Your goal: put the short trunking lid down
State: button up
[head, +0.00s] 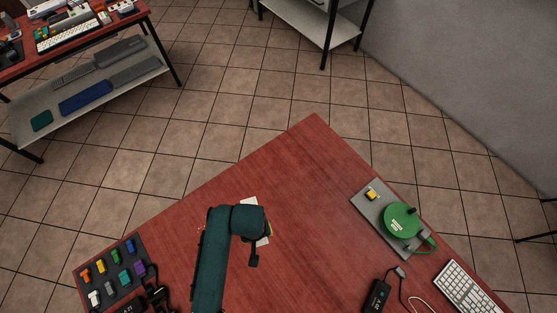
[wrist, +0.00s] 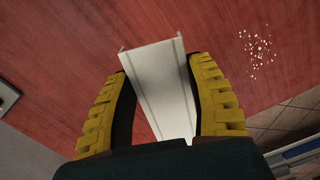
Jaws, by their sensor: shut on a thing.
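The short trunking lid (wrist: 162,85) is a pale, straight channel piece with raised edges. In the wrist view it lies between the two yellow, ribbed fingers of my gripper (wrist: 163,100), which are shut on its sides. In the head view, part of the white lid (head: 249,203) shows beside my dark green arm, over the red table (head: 315,160). My gripper is mostly hidden under the arm there; a bit of yellow finger (head: 270,228) shows. I cannot tell whether the lid touches the table.
A tray of coloured connectors (head: 113,270) sits at the left. A grey board with a green reel (head: 402,222), a black power block (head: 377,295) and a keyboard (head: 468,287) are at the right. Pale crumbs (wrist: 258,45) lie near the table edge. The middle is mostly clear.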

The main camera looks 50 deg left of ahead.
aim_at(248, 245)
jog(key=s+f+n+b, duration=0.1)
jog(key=f, duration=0.4)
jog(key=s+a+f+n+b, duration=0.1)
jog(key=s+f+b, duration=0.1)
jog(key=f, duration=0.3)
jog(key=s+a+f+n+b, duration=0.1)
jog(key=f+n, duration=0.1)
jog(key=f, duration=0.3)
jog(key=shift+s+f+b, duration=0.15)
jog(key=shift+s+b, duration=0.15)
jog(key=shift+s, duration=0.1)
jog(key=shift+f, duration=0.15)
jog(key=o, duration=1.1)
jog(key=shift+o, duration=0.2)
